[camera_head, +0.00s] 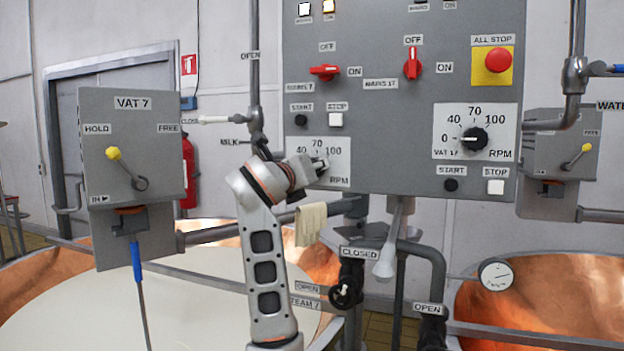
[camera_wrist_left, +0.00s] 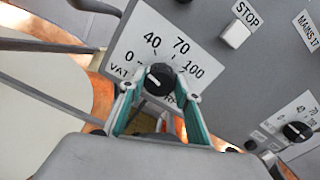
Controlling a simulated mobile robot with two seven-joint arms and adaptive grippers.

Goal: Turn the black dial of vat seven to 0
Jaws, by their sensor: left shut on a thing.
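The black dial of vat seven (camera_wrist_left: 160,77) sits on a white scale plate (camera_head: 338,175) low on the grey panel, marked 0, 40, 70, 100 and RPM. My left gripper (camera_head: 318,166) is at this dial, and its wrist hides the left part of the plate in the head view. In the left wrist view the gripper (camera_wrist_left: 160,88) has a teal-lined finger on each side of the dial and is shut on it. A pale mark shows on the dial's face, but I cannot tell exactly which number it points to. My right gripper is not in view.
A similar vat 17 dial (camera_head: 473,139) points at 0 to the right. Red mains switches (camera_head: 412,66) and a red stop button (camera_head: 498,60) are above. The VAT 7 lever box (camera_head: 132,145) stands left; pipes and a black valve (camera_head: 344,293) lie below.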

